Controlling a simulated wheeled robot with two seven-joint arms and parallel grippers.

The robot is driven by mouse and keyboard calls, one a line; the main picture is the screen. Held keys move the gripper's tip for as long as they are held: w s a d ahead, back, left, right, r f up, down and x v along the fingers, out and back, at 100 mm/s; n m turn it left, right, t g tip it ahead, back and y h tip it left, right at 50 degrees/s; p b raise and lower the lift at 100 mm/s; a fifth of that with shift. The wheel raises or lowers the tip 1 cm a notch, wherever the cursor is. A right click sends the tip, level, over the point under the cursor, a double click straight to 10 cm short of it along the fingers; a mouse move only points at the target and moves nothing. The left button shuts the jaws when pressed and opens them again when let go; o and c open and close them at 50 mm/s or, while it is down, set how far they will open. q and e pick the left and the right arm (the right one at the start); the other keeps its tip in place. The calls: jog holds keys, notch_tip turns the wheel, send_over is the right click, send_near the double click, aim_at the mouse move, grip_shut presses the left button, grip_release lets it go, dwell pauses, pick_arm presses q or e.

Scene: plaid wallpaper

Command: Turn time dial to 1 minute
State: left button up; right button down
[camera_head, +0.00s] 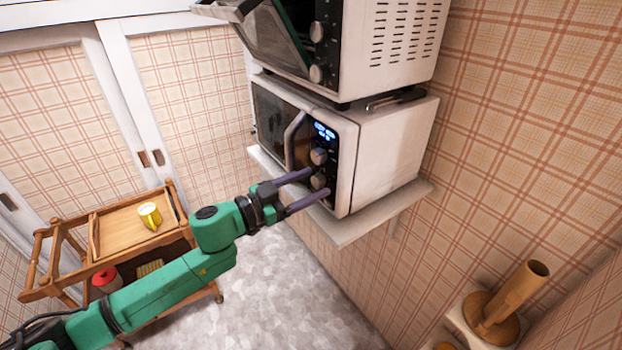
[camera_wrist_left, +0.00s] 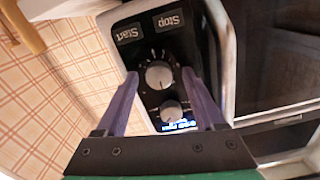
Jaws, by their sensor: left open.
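The lower white microwave (camera_head: 345,150) stands on a wall shelf, its front panel carrying a lit blue display (camera_head: 324,131) and two round knobs. The upper knob (camera_head: 318,156) is just below the display, and the lower knob (camera_head: 319,181) is beneath it. The left wrist view shows the panel upside down: the lower knob (camera_wrist_left: 159,75) has a pale pointer line, and the other knob (camera_wrist_left: 171,111) is beside the display. My left gripper (camera_head: 317,183) is open, its purple fingertips on either side of the lower knob. I cannot tell whether they touch it. Which knob sets time is not readable.
Another oven (camera_head: 375,40) with its door open stands on top of the microwave. The shelf (camera_head: 350,232) juts out below. Start (camera_wrist_left: 128,34) and Stop (camera_wrist_left: 168,19) buttons are close to the lower knob.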

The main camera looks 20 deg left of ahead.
pick_arm(q)
jog(key=shift+w+d, duration=0.2)
jog(key=shift+d, duration=0.1)
jog(key=shift+a, duration=0.1)
grip_shut()
jog(key=shift+m, duration=0.3)
jog(key=m+b, duration=0.1)
jog(key=m, duration=0.4)
jog(key=shift+s, duration=0.1)
jog(key=m+b, duration=0.1)
jog(key=m, duration=0.5)
dwell(0.4)
grip_release()
